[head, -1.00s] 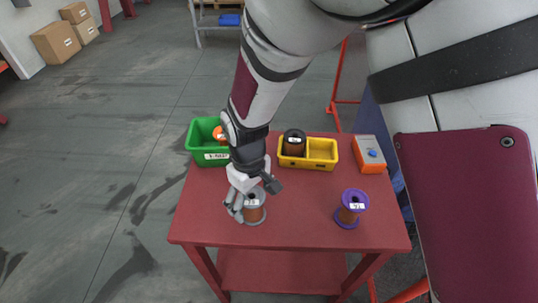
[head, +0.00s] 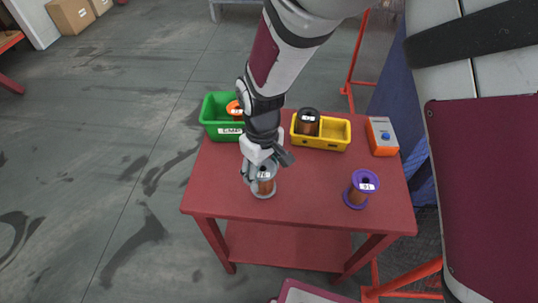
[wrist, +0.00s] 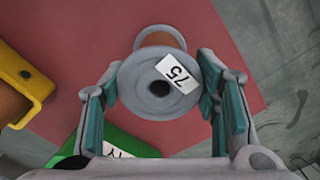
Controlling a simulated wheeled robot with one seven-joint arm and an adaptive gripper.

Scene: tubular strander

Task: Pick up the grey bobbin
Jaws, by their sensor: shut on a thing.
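The grey bobbin (head: 263,182) with copper-coloured winding is at the left front of the red table (head: 310,205). My gripper (head: 262,165) is shut on it from above, and my wrist hides part of it. In the wrist view, the bobbin's grey round flange (wrist: 150,100), with a dark centre hole and a white label reading 75, sits between the teal finger pads of my gripper (wrist: 160,103). Some copper winding shows behind the flange. I cannot tell whether its base touches the table or is slightly above it.
A purple bobbin (head: 362,187) stands at the right front. A yellow tray (head: 335,133) holds a dark bobbin (head: 308,121). A green bin (head: 216,131) with an orange bobbin is at the back left. An orange box (head: 384,148) is at the back right. Table around the middle is clear.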

